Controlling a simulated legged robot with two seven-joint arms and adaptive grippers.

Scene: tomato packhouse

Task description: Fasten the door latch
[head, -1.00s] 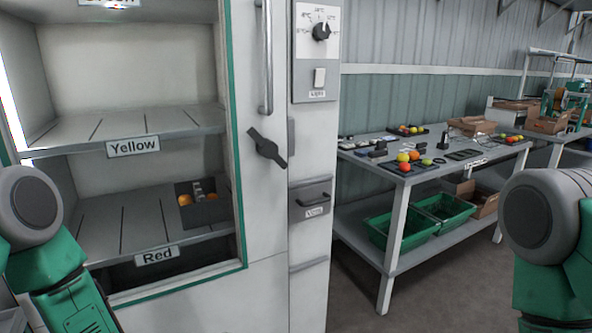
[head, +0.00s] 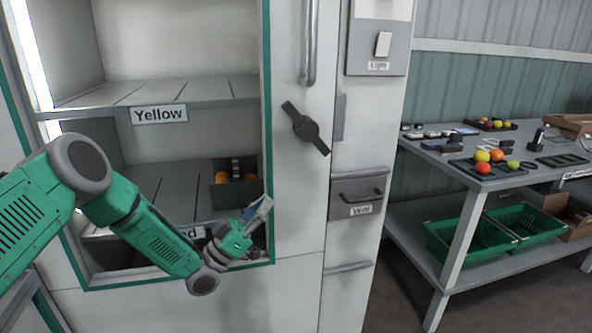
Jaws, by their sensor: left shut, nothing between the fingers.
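The door latch (head: 305,128) is a dark, flat turning handle on the white cabinet door (head: 300,215), below the long vertical door handle (head: 309,45). It lies at a slant, from upper left to lower right. My left gripper (head: 262,208) is shut and empty, below and left of the latch, in front of the lower right part of the door's window. It is apart from the latch. My left arm hides part of the Red shelf label. My right gripper is not in view.
Behind the window are shelves marked Yellow (head: 160,114) and Red, with a dark tray (head: 228,190) of orange fruit. Right of the latch are a light switch (head: 383,44) and a Vent drawer (head: 357,197). A table (head: 450,165) with fruit trays and green crates stands further right.

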